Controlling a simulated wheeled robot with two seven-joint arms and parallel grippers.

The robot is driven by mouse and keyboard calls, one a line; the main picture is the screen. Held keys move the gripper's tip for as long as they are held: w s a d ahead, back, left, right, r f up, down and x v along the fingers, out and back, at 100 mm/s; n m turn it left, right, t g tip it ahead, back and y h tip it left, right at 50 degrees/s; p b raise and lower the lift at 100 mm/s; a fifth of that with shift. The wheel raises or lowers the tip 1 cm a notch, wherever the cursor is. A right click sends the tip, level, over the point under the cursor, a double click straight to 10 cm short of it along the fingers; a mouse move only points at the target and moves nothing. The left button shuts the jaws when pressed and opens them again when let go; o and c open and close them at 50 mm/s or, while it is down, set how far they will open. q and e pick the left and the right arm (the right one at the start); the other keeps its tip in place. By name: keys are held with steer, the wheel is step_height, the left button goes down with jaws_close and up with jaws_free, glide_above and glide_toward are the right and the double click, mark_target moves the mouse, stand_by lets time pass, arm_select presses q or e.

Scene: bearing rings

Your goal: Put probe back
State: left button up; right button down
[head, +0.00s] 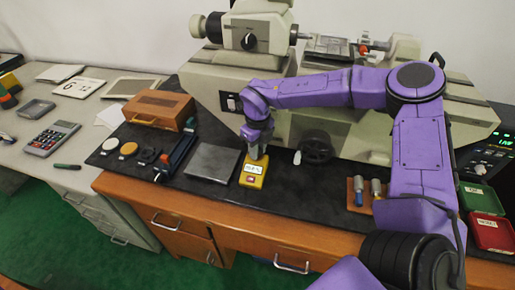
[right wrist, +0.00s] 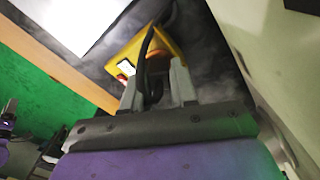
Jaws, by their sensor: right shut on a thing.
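A yellow boxed instrument (head: 252,173) with a small light display lies on the dark bench mat; it also shows in the right wrist view (right wrist: 127,55). My right gripper (head: 257,151) points down right over the back part of this instrument. In the right wrist view my right gripper (right wrist: 156,85) is shut on the probe, a dark thing with a black cable (right wrist: 146,48) looping from it. The probe is mostly hidden between the fingers, and I cannot tell whether it touches the yellow instrument. My left gripper is not in view.
A grey metal plate (head: 211,162) lies just left of the instrument. A large beige machine (head: 330,128) stands close behind. A wooden box (head: 159,109) is at the left, small cylinders in a wooden stand (head: 358,188) at the right, with green (head: 480,197) and red (head: 490,232) trays beyond.

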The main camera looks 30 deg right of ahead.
steer(key=shift+f, duration=0.3)
steer(key=c, duration=0.8)
jaws_free()
steer(key=shift+r, duration=0.1)
step_height(320, 180, up, 8)
steer(key=p, duration=0.7)
steer(key=shift+r, duration=0.25)
steer(key=shift+f, duration=0.1)
